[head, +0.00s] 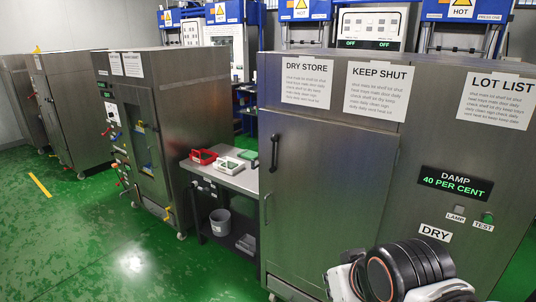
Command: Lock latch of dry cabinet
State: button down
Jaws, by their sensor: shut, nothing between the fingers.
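The dry cabinet (330,190) is the large grey metal cabinet on the right in the head view, with a "DRY STORE" sign at its top left. Its door looks closed against the frame. A black upright bar handle (274,152) is on the door's left side. Below it, at the left edge, is a smaller dark curved fitting (266,208) that may be the latch; its position is too small to tell. A black and white part of my arm shows at the bottom right, in front of the cabinet. My gripper's fingers are not visible.
A low side table (228,176) with a red tray (203,157) and a white-green box (229,165) stands left of the cabinet. A grey bucket (220,222) is beneath it. Another tall cabinet (185,100) stands further left. The green floor at the left front is clear.

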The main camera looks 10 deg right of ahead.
aim_at(274, 138)
jog(key=i+j+z, duration=0.15)
jog(key=i, duration=0.25)
jog(key=i+j+z, duration=0.15)
jog(key=i+j, duration=0.25)
jog(key=l, duration=0.25)
jog(key=j, duration=0.3)
